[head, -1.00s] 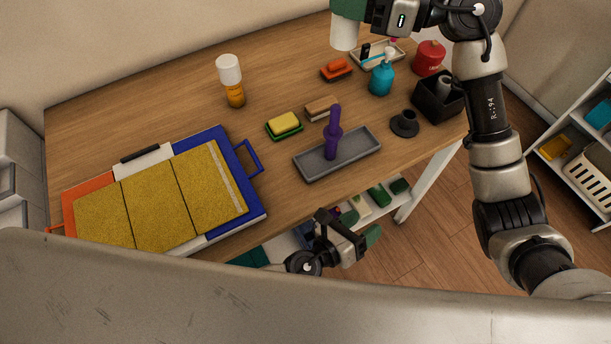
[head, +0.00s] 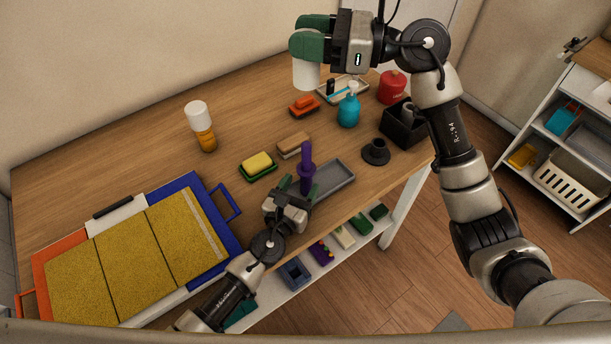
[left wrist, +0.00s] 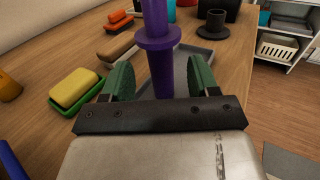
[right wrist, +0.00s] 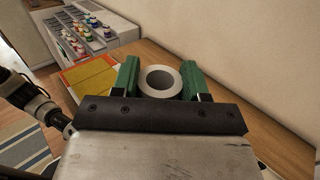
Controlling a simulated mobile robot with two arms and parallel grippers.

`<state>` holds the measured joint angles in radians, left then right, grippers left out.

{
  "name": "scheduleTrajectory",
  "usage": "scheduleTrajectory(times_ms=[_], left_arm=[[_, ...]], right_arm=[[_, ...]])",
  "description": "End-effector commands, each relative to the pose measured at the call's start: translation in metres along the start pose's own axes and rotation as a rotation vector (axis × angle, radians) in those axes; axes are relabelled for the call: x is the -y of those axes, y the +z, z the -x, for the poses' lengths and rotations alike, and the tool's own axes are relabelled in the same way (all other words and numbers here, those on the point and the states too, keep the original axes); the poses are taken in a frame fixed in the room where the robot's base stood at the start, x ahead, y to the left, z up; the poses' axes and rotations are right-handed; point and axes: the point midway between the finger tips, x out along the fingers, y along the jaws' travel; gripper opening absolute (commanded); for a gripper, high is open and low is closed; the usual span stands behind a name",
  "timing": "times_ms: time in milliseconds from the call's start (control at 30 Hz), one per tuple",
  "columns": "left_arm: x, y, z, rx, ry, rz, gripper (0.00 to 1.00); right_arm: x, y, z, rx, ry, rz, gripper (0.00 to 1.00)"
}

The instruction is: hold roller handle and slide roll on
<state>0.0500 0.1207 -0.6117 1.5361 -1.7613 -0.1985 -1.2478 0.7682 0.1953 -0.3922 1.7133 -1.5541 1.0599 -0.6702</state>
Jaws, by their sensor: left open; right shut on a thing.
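The purple roller handle (head: 307,165) stands upright in the grey tray (head: 334,180). In the left wrist view the purple handle (left wrist: 160,45) rises between the green fingers of my left gripper (left wrist: 160,82). My left gripper (head: 296,186) is open around the handle's lower part, and a gap shows on each side. My right gripper (head: 308,40) is shut on a white roll (head: 306,74), held high above the back of the table. The right wrist view shows the roll's round hole (right wrist: 160,82) between the fingers.
A yellow sponge on a green dish (head: 258,166) and a brown brush (head: 293,145) lie left of the tray. A yellow-padded board (head: 130,260) fills the left side.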

Motion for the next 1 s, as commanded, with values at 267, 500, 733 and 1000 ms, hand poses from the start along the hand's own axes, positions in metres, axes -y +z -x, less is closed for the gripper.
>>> scheduleTrajectory(times_ms=[267,500,733,1000], left_arm=[[0.001,0.000,-0.034,0.000,-0.001,0.000,0.60],[0.001,0.000,-0.038,0.000,-0.001,0.001,0.60],[0.001,0.000,-0.038,0.000,-0.001,0.001,0.45],[0.001,0.000,-0.037,0.000,-0.001,0.001,0.05]], right_arm=[[0.000,0.000,0.000,0.000,0.000,0.000,0.21],[0.000,0.000,0.000,0.000,0.000,0.000,0.21],[0.000,0.000,0.000,0.000,0.000,0.000,0.21],[0.000,0.000,0.000,0.000,0.000,0.000,0.42]])
